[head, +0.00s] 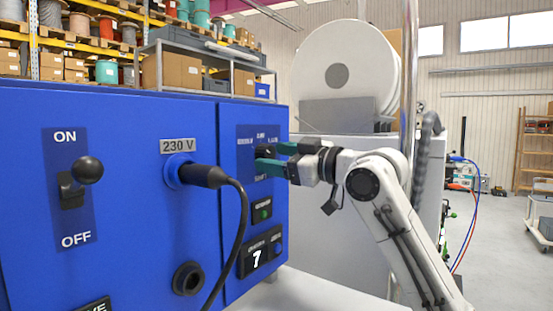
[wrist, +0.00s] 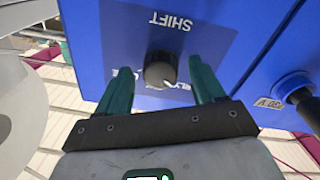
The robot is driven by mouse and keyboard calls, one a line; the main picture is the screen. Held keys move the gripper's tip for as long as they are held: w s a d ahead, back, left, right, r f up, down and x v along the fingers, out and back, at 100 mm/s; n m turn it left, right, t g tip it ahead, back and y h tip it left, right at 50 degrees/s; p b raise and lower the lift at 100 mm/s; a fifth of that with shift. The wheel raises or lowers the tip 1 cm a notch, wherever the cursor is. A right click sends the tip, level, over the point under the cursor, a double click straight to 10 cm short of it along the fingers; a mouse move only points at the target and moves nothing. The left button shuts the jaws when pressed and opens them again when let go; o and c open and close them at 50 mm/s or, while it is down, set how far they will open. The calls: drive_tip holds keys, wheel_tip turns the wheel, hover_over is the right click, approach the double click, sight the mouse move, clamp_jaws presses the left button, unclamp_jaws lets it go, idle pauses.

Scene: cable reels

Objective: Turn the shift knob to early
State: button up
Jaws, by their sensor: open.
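My gripper (wrist: 163,66) is open, with one green finger on each side of the knob. Gaps show between fingers and knob. In the head view, my gripper (head: 264,158) reaches the panel from the right and partly covers the knob.
Left of the label plate, a black plug (head: 205,176) with a hanging cable sits in the 230 V socket. An ON/OFF lever (head: 87,171) sticks out farther left.

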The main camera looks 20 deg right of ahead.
drive_tip(key=b+v, duration=0.2)
drive_tip(key=v, duration=0.8)
drive_tip(key=shift+f, duration=0.1)
